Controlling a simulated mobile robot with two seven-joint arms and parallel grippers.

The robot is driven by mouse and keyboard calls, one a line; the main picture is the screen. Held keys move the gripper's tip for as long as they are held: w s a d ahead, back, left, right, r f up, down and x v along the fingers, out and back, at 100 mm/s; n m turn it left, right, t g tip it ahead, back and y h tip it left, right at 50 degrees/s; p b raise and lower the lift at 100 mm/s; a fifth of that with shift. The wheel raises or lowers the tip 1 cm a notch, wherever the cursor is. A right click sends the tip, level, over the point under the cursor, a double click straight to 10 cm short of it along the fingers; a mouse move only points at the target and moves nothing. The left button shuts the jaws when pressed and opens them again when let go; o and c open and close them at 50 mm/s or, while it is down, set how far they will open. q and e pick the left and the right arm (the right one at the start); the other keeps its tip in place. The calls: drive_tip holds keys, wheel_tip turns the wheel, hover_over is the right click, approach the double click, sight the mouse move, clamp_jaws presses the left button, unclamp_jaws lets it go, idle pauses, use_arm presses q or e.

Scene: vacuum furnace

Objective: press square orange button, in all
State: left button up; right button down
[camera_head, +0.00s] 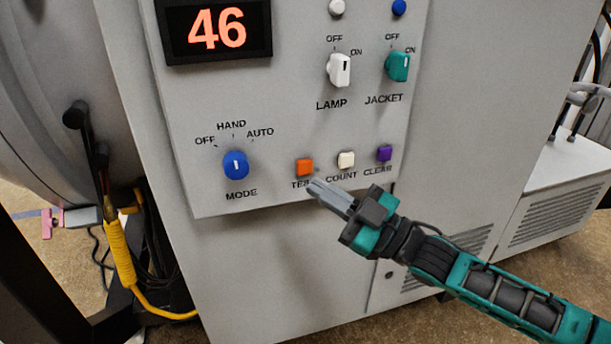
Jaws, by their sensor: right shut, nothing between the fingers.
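The square orange button (305,167) sits on the lower part of the grey control panel (285,110), above the label TEST, which is partly covered. My right gripper (312,186) is shut and empty. Its fingertips appear just below and slightly right of the orange button, over the end of the label. I cannot tell whether the tips touch the panel. The whole face of the button shows. My left gripper is not in view.
A white COUNT button (346,160) and a purple CLEAR button (384,153) sit to the right. A blue MODE knob (235,165) is to the left. White LAMP (339,70) and teal JACKET (397,66) switches are above. The display (215,30) reads 46.

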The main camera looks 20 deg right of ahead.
sight(305, 167)
drive_tip(key=w, duration=0.2)
drive_tip(key=shift+w, duration=0.4)
idle(1.2)
drive_tip(key=shift+w, duration=0.1)
idle(0.5)
drive_tip(key=shift+w, duration=0.35)
drive_tip(key=shift+b, duration=0.3)
